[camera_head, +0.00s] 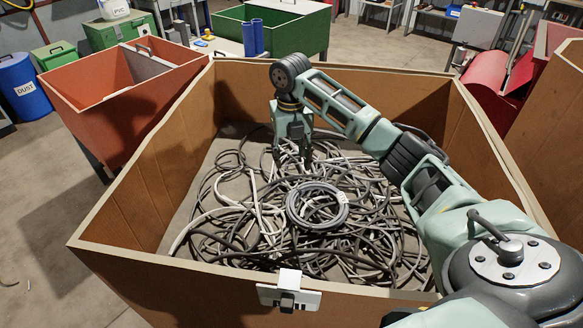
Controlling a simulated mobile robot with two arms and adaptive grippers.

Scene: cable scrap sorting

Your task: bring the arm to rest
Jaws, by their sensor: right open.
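My right arm reaches in from the lower right over a large brown bin (110,215). My right gripper (298,160) hangs pointing down inside the bin, low over the far part of the cable heap. It is open, and I see nothing held in it. Tangled grey, black and white cables (250,235) cover much of the bin floor. A coiled grey cable with a white tie (316,204) lies on top of the heap, nearer than the gripper and apart from it. My left gripper is not in view.
An orange hopper (95,95) stands left of the bin, with a blue DUST drum (22,88) beyond. A green bin (300,30) and blue cylinders (254,38) are behind. A red container (495,85) stands at right. The brown bin's walls surround the gripper.

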